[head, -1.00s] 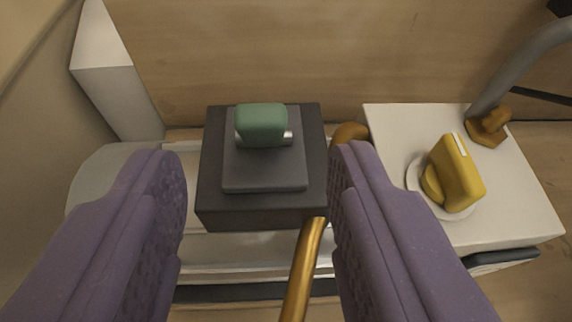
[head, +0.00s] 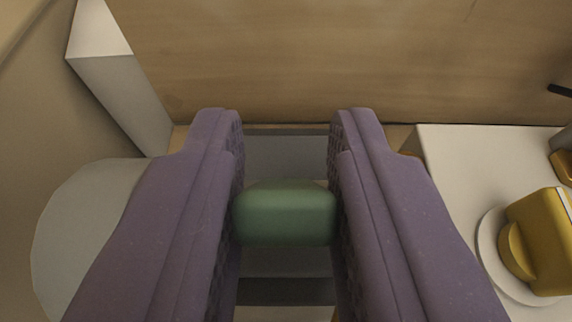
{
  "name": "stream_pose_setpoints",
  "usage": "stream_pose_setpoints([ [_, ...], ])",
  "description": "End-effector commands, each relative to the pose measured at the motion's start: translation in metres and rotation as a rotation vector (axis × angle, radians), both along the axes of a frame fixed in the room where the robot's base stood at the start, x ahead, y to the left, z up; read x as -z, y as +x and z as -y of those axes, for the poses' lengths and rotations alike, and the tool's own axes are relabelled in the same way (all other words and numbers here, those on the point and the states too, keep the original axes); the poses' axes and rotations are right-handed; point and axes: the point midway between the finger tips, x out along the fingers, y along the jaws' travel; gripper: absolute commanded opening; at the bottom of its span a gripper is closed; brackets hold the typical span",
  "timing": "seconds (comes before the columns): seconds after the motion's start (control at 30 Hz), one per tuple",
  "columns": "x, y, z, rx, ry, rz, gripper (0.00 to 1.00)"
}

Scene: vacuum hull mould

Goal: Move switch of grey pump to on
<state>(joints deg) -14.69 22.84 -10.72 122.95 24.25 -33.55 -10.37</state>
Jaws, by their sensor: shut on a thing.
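The green switch handle (head: 285,213) sits between the two purple fingers of my gripper (head: 285,140). Both fingers touch its sides, so my gripper is shut on it. The rounded pale grey body of what looks like the grey pump (head: 80,235) shows at the left, partly behind the left finger. The switch's dark box is mostly hidden by the fingers and the handle. I cannot tell from this view which setting the switch is in.
A white box (head: 490,160) stands at the right, with a yellow handle (head: 540,240) on a round pale disc. A white block (head: 115,85) stands at the upper left. A wooden surface (head: 330,60) fills the top of the view.

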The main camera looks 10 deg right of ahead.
Motion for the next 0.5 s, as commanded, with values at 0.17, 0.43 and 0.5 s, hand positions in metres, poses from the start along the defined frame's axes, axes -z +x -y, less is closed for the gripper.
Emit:
stream_pose_setpoints([
  [0.17,-0.003,0.001,0.0,0.0,0.004,-0.018,0.0],
  [0.43,-0.011,0.005,0.001,0.0,0.027,-0.146,0.0],
  [0.5,-0.013,0.008,0.002,0.0,0.037,-0.199,0.0],
])
